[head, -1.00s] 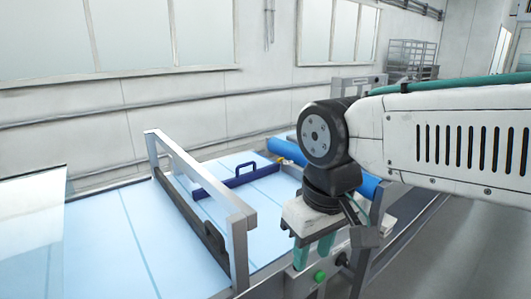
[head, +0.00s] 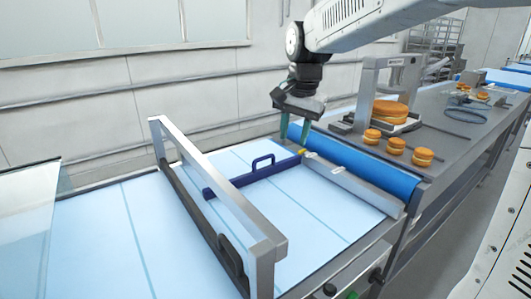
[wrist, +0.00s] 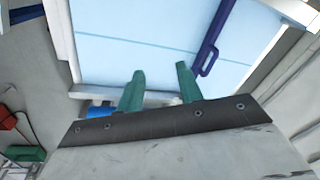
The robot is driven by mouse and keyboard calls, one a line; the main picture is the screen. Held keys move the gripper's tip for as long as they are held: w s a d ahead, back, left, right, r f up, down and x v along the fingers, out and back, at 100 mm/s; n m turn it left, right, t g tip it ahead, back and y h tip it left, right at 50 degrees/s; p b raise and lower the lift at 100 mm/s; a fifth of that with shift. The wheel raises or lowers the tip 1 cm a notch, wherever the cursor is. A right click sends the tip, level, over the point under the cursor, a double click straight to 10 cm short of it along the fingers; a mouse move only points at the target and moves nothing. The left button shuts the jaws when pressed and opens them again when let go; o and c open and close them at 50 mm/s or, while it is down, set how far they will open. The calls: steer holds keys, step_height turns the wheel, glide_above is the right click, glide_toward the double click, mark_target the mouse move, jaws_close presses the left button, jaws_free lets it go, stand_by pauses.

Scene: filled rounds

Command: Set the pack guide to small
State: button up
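The pack guide is a dark blue bar with a loop handle (head: 251,178), lying across the light blue belt (head: 140,225). Its right end is near a small yellow piece (head: 308,154) by a metal rail. My gripper (head: 293,139) hangs above the far right of the guide, fingers pointing down, apart from it. In the wrist view its two green fingers (wrist: 160,72) are spread with nothing between them. The guide and handle (wrist: 208,55) show there to the right of the fingers. No size marking is readable.
A grey metal frame (head: 215,190) arches over the belt, left of the guide. A metal rail (head: 350,188) and blue roller (head: 365,172) stand to the right. Beyond is a grey counter with filled round cakes (head: 397,147). A clear panel (head: 28,240) is at left.

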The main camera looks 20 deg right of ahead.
mark_target(265, 157)
steer(key=w+f+m, duration=0.3)
steer(key=w+f, duration=0.1)
steer(key=w, duration=0.5)
steer(key=w+f+m, duration=0.2)
steer(key=w+f, duration=0.1)
steer(key=w, duration=0.6)
steer(key=f, duration=0.2)
steer(key=a+f, duration=0.1)
steer(key=f, duration=0.2)
steer(key=w+f, duration=0.1)
steer(key=f, duration=0.2)
steer(key=shift+a, duration=0.2)
jaws_close()
